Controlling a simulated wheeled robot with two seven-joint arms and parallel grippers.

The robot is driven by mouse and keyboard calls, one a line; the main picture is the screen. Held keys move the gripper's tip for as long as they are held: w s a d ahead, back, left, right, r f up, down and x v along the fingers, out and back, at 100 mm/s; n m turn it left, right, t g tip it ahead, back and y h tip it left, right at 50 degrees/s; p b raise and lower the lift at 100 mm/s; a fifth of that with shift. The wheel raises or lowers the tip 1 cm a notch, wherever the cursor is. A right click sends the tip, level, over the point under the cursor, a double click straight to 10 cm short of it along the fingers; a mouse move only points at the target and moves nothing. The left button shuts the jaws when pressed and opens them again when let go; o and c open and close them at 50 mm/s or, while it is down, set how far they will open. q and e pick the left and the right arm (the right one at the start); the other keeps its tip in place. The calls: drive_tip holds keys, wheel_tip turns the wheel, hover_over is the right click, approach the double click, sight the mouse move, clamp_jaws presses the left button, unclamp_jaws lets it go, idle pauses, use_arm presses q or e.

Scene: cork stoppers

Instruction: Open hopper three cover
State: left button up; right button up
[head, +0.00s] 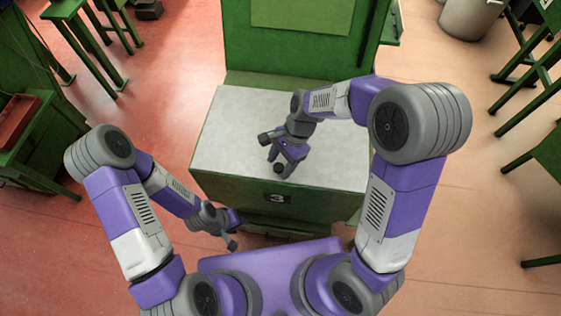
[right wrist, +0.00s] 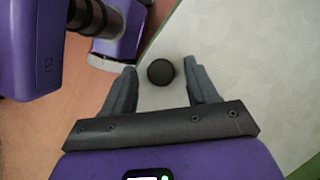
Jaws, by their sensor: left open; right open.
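Hopper three (head: 215,185) is a green box with a dark plate marked 3 (head: 278,198) on its front. Its pale grey cover (head: 330,160) lies flat on top. A round black knob (head: 278,168) stands near the cover's front edge; it also shows in the right wrist view (right wrist: 160,72). My right gripper (head: 280,164) is open above the cover, the knob appearing between its two fingers, with gaps on both sides. My left gripper (head: 231,238) is open and empty, low in front of the hopper's front left. Its fingers are partly hidden.
A tall green panel (head: 240,40) rises behind the hopper. Green benches stand at the left and right, with a red tray (head: 17,118) at the left and a grey bin (head: 468,18) at the back right. The reddish floor beside the hopper is clear.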

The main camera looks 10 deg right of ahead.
clamp_jaws()
idle(0.3)
drive_tip(key=w+d+r+p, duration=0.1)
drive_tip(key=w+r+p, duration=0.1)
drive_tip(key=r+p, duration=0.3)
drive_tip(key=w+d+r+g+p, duration=0.1)
drive_tip(key=w+r+p, duration=0.2)
drive_tip(key=r+p, duration=0.3)
drive_tip(key=w+d+r+g+y+p, duration=0.1)
drive_tip(key=w+r+p, duration=0.2)
drive_tip(key=r+p, duration=0.2)
drive_tip(key=shift+r+p, duration=0.35)
drive_tip(key=shift+p, duration=0.5)
